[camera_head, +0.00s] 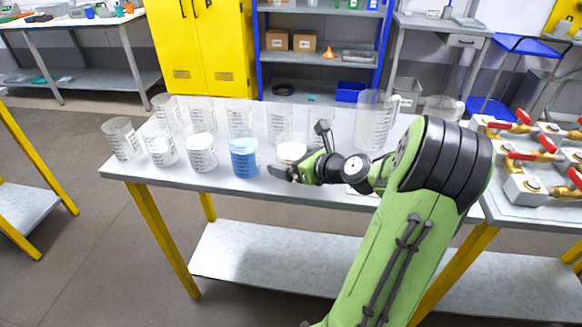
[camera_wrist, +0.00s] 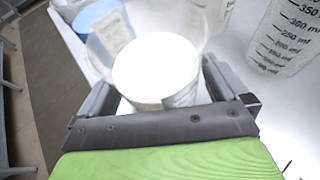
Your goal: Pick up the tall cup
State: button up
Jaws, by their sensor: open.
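A clear graduated cup with white contents (camera_head: 290,152) stands near the front edge of the table, right of a cup with blue contents (camera_head: 244,158). My gripper (camera_head: 300,158) is open at this white-filled cup. In the wrist view the white-filled cup (camera_wrist: 155,68) is between the two spread fingers (camera_wrist: 157,78), one on each side; whether they touch it I cannot tell. Several similar clear cups stand around, among them one at the left end (camera_head: 122,139) and one behind the blue-filled cup (camera_head: 240,113). My gripper and wrist partly hide the cups behind them.
A large clear jug (camera_head: 375,120) stands right of my gripper on the grey table (camera_head: 230,182). Valves with red handles (camera_head: 522,155) are on the right table. A yellow cabinet (camera_head: 208,50) and a blue shelf rack (camera_head: 320,23) stand behind. The table's front edge is close.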

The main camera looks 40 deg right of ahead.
jog(key=shift+w, duration=0.15)
jog(key=shift+c, duration=0.5)
jog(key=c, duration=1.1)
jog(key=shift+r, duration=0.1)
